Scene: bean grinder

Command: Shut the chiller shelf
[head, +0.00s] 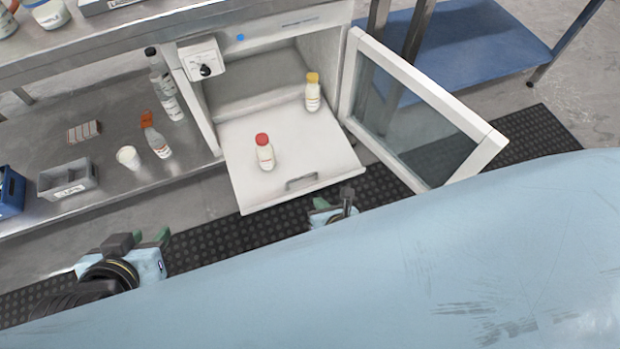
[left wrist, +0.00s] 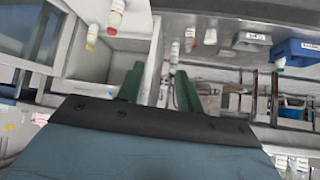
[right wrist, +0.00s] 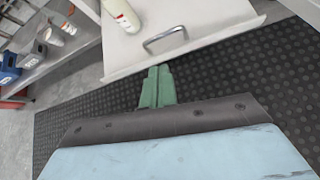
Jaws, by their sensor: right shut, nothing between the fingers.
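The white chiller shelf (head: 240,165) is pulled out of the chiller, with a metal handle (head: 301,182) near its front edge. A red-capped bottle (head: 265,153) and a yellow-capped bottle (head: 312,92) stand on it. The chiller's glass door (head: 415,115) is swung open to the right. My right gripper (head: 335,208) is just in front of the shelf's front edge. In the right wrist view its green fingers (right wrist: 157,85) are together and empty, below the handle (right wrist: 165,40). My left gripper (head: 150,242) is left of the shelf, over the floor; its green fingers (left wrist: 155,85) are apart.
A steel bench shelf at the left holds a white cup (head: 128,157), a grey bin (head: 68,180), several bottles and a blue crate (head: 10,190). A blue-topped table (head: 470,45) stands behind the open door. A black mat (head: 215,240) lies on the floor in front.

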